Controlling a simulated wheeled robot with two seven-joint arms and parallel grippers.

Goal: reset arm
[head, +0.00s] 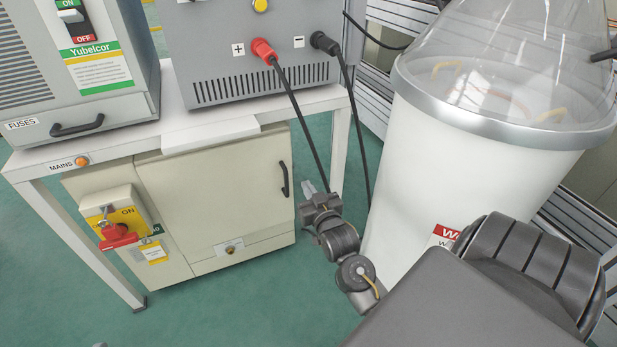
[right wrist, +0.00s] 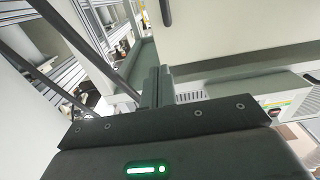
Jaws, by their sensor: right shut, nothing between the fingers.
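My right gripper (head: 310,188) is in the middle of the head view, in front of the cream cabinet's right edge and left of the white drum. Its two fingers are together with nothing between them. In the right wrist view the shut fingers (right wrist: 158,86) point away from the camera, with the cabinet door beyond them to the right. My right arm reaches in from the lower right of the head view. My left gripper is not in view.
A cream cabinet (head: 215,190) with a red rotary switch (head: 118,236) stands under a white table (head: 185,128). A grey power unit (head: 220,80) has red (head: 263,50) and black (head: 322,42) plugs, whose cables hang near my gripper. A white drum (head: 470,160) stands close right.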

